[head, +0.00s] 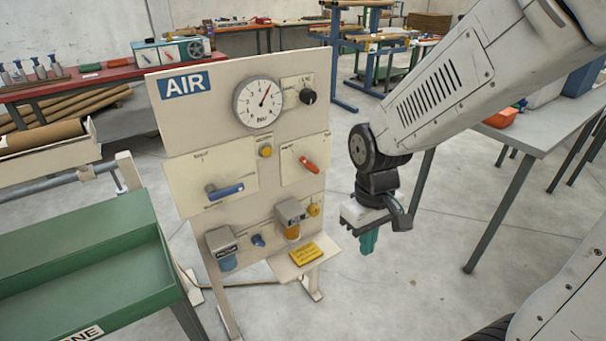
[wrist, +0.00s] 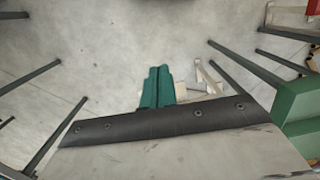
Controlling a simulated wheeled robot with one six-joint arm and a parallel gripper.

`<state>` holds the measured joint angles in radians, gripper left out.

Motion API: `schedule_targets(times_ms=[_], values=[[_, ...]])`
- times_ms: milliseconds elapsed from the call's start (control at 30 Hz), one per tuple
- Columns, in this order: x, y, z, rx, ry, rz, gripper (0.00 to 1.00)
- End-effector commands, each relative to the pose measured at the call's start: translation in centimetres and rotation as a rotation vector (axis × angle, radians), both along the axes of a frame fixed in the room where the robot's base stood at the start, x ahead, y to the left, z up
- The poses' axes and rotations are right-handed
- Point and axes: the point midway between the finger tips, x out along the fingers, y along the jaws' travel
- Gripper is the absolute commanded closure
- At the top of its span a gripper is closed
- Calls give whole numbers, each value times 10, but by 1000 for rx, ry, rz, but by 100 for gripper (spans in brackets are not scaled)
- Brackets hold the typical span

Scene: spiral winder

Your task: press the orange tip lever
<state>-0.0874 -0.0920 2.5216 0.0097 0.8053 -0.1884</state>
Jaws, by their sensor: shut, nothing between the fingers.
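A lever with an orange-red handle (head: 309,164) sits on a cream plate at the right side of the AIR panel (head: 210,126) in the head view. It slants down to the right. My gripper (head: 368,245) hangs to the right of the panel and lower than the lever, pointing down, clear of both. Its teal fingers (wrist: 157,82) are together with nothing between them in the wrist view. The lever cannot be made out in the wrist view, which shows mostly floor.
The panel also carries a gauge (head: 258,103), a black knob (head: 307,96), a blue lever (head: 225,191), a yellow button (head: 265,151) and a shelf with a yellow block (head: 305,254). A green tray table (head: 85,245) stands left, a grey table (head: 540,125) right. Open floor lies between.

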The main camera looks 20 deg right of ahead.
Motion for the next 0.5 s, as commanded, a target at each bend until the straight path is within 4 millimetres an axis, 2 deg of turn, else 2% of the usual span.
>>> schedule_targets(times_ms=[33, 500], values=[[10, 3, -17, 4, -10, 40, 100], [109, 30, -153, -6, -337, 543, 100]])
